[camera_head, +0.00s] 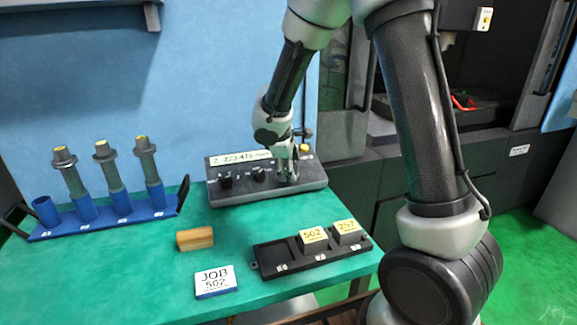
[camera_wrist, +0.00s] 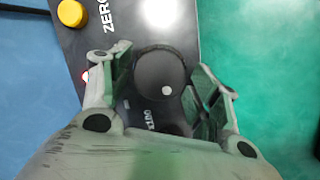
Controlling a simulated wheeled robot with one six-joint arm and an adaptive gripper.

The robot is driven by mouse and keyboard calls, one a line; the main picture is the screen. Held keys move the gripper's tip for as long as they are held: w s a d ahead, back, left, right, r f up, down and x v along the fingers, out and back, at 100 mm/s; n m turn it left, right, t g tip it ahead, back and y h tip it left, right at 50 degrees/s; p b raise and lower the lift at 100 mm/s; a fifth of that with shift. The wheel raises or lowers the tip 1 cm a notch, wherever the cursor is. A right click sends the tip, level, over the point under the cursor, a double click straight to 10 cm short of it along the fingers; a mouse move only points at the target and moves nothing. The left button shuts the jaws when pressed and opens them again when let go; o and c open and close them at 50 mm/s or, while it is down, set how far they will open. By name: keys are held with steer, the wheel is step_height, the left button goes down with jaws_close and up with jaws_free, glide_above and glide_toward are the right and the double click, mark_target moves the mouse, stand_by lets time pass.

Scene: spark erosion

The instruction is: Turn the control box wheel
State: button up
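The grey control box (camera_head: 230,195) stands on the green table with its display reading lit at the back edge. Its black round wheel (camera_wrist: 158,72) shows in the wrist view with a white dot near its lower rim. My gripper (camera_head: 286,172) points down over the right part of the box and hides the wheel in the head view. In the wrist view my gripper (camera_wrist: 163,68) has its two fingers apart, one on each side of the wheel. I cannot tell whether the pads touch it.
A yellow button (camera_wrist: 71,12) sits near the box's corner. Left is a blue rack (camera_head: 105,217) with several holders. In front are a wooden block (camera_head: 194,238), a JOB 502 sign (camera_head: 215,281) and a black tray (camera_head: 272,257) with blocks marked 502 and 257.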

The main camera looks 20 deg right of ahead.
stand_by(0.3)
steer(key=v, duration=1.2)
steer(key=s+d+r+m+y, duration=0.1)
steer(key=s+d+r+m, duration=0.2)
steer(key=s, duration=1)
steer(key=s+d+r+m+y, duration=0.2)
steer(key=s+d+m, duration=0.7)
steer(key=s, duration=0.5)
steer(key=d+r, duration=0.1)
steer(key=d, duration=0.1)
steer(key=shift+s+d+t, duration=0.25)
steer(key=shift+d+t, duration=0.05)
